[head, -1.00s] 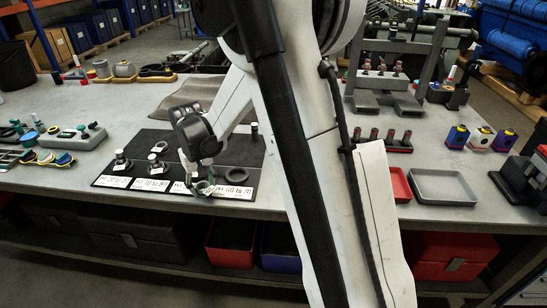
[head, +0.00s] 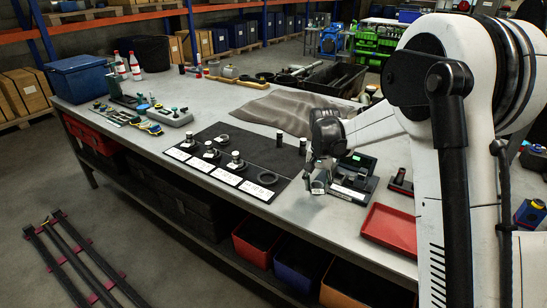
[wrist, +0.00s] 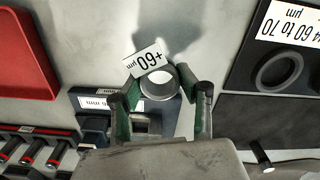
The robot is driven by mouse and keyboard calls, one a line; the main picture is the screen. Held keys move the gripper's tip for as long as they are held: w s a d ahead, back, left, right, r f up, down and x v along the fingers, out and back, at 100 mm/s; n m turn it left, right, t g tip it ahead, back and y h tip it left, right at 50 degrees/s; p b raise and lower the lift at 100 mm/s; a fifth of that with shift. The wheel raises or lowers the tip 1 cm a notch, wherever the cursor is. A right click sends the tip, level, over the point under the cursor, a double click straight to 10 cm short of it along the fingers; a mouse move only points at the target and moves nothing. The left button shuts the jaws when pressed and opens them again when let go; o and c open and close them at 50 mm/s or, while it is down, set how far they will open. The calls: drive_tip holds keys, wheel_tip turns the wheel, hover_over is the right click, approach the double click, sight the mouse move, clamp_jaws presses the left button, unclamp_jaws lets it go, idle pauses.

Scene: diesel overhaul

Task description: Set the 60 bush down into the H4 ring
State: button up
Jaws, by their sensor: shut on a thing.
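The 60 bush (wrist: 171,76) is a short grey metal sleeve with a white "+60 µm" tag (wrist: 149,60). My gripper (wrist: 160,92) is shut on it, with green-padded fingers on both sides. In the head view my gripper (head: 319,176) hangs just right of the black mat, and the bush (head: 318,187) shows small at its tips. The H4 ring (head: 267,178) is a dark flat ring at the mat's right end, apart from the bush. In the wrist view the H4 ring (wrist: 258,76) lies at upper right beside its "60 to 70 µm" label (wrist: 285,25).
Several upright metal pieces (head: 211,152) stand along the black mat (head: 262,153). A dark gauge with a green display (head: 358,162) is close by my gripper. A red tray (head: 391,229) lies right of it.

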sight(268, 180)
drive_tip(key=w+a+r+m, duration=0.1)
drive_tip(key=w+a+m, duration=0.1)
drive_tip(key=a, duration=0.3)
drive_tip(key=w+a+m+p, duration=0.1)
drive_tip(key=w+a+m, duration=0.1)
drive_tip(key=w+a, duration=0.3)
drive_tip(key=w+a+r+m+p, duration=0.1)
drive_tip(key=w+a+m, duration=0.1)
drive_tip(key=a, duration=0.4)
drive_tip(key=shift+w+a+r, duration=0.2)
drive_tip(key=shift+w, duration=0.2)
drive_tip(key=shift+w+a+r, duration=0.15)
drive_tip(key=shift+w+a, duration=0.05)
drive_tip(key=shift+w, duration=0.15)
drive_tip(key=shift+f+b, duration=1.05)
drive_tip(key=shift+f, duration=2)
drive_tip(key=shift+s+f+b, duration=0.25)
drive_tip(key=shift+f+b, duration=0.05)
drive_tip(key=shift+b, duration=0.25)
drive_tip(key=o, duration=1.4)
drive_tip(key=shift+w+f, duration=0.15)
drive_tip(key=shift+w, duration=0.05)
drive_tip(key=shift+c, duration=0.2)
drive_tip(key=shift+o, duration=0.5)
drive_tip(key=shift+r, duration=0.2)
drive_tip(key=shift+r, duration=0.3)
wheel_tip(268, 180, up, 11)
drive_tip(key=shift+r, duration=0.15)
